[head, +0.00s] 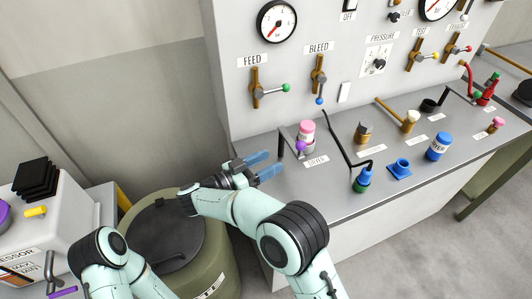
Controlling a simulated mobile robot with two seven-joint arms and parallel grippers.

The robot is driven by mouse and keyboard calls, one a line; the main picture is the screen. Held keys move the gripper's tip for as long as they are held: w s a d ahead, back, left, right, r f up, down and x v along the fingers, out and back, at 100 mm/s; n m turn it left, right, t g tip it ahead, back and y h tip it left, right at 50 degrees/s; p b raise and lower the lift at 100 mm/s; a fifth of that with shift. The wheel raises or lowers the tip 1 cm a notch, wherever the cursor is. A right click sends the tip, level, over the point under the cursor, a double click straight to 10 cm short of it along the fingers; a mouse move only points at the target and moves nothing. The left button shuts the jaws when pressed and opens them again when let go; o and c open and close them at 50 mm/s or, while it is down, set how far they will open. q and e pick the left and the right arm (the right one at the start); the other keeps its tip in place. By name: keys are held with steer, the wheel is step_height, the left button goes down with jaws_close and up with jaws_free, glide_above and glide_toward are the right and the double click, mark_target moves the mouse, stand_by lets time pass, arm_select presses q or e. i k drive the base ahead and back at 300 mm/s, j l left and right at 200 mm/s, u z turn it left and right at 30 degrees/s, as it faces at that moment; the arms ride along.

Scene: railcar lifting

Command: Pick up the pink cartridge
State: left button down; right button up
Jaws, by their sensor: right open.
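The pink cartridge (307,128), a small cylinder with a pink top and a pale label, stands upright on the grey bench top near its left end. A purple ball knob (300,146) is in front of its lower part and hides some of it. My right gripper (263,164) is open, its two blue fingers pointing right toward the cartridge. It is to the lower left of the cartridge, apart from it, with nothing between the fingers. My left arm shows at the lower left, but its gripper is not visible.
A bent black rod (338,140) stands right of the cartridge, by a green-and-blue bottle (362,180). A blue cylinder (438,146) and a blue flanged part (400,168) are further right. Valve levers (255,92) project from the panel above. A lidded drum (160,235) stands below left.

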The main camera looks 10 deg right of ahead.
mark_target(307, 128)
steer(key=k, duration=1)
